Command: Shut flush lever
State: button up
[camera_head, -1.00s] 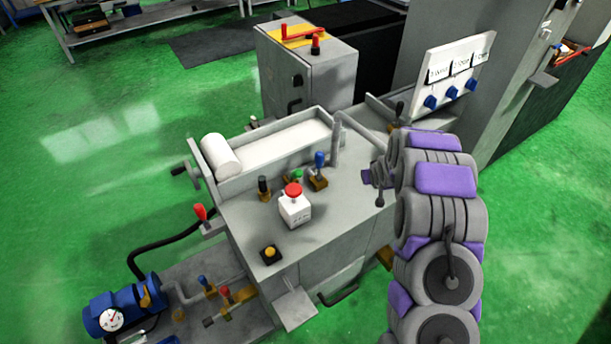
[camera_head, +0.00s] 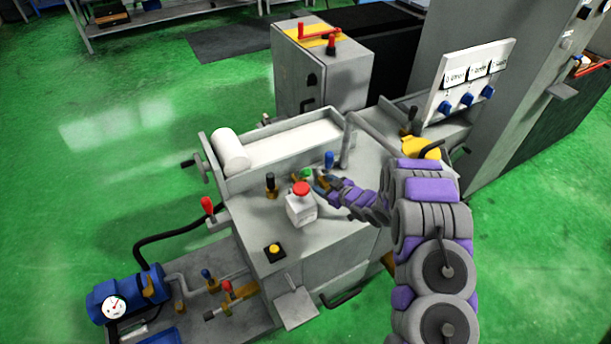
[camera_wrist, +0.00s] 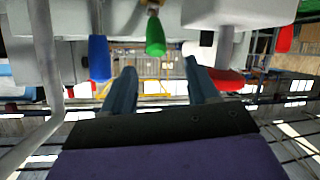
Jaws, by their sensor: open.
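Several small levers stand on the grey machine top: one with a green handle (camera_head: 307,173), one with a blue handle (camera_head: 329,159) and one with a black handle (camera_head: 270,181). No label shows which is the flush lever. My gripper (camera_head: 322,183) is low over the top, beside the green and blue levers. In the wrist view my gripper (camera_wrist: 162,78) is open. The green handle (camera_wrist: 155,36) appears between its two fingers, just beyond the tips, and the blue handle (camera_wrist: 98,58) is outside the left finger. No contact can be made out.
A white box with a red button (camera_head: 301,189) stands close in front of my gripper. A bent grey pipe (camera_head: 348,140) rises behind it. A trough with a white roller (camera_head: 230,152) lies at the back. A yellow button (camera_head: 274,250) is near the front edge.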

aim_at(307, 174)
jog(key=b+x, duration=0.1)
jog(key=x, duration=1)
jog(key=shift+w+f+b, duration=0.1)
jog(key=shift+f+b, duration=0.15)
jog(key=shift+b, duration=0.15)
jog(key=shift+w+a, duration=0.15)
jog(key=shift+w, duration=0.15)
jog(key=shift+w+d, duration=0.1)
jog(key=shift+d, duration=0.1)
jog(key=shift+a, duration=0.2)
jog(key=c, duration=0.4)
jog(key=shift+f, duration=0.1)
grip_shut()
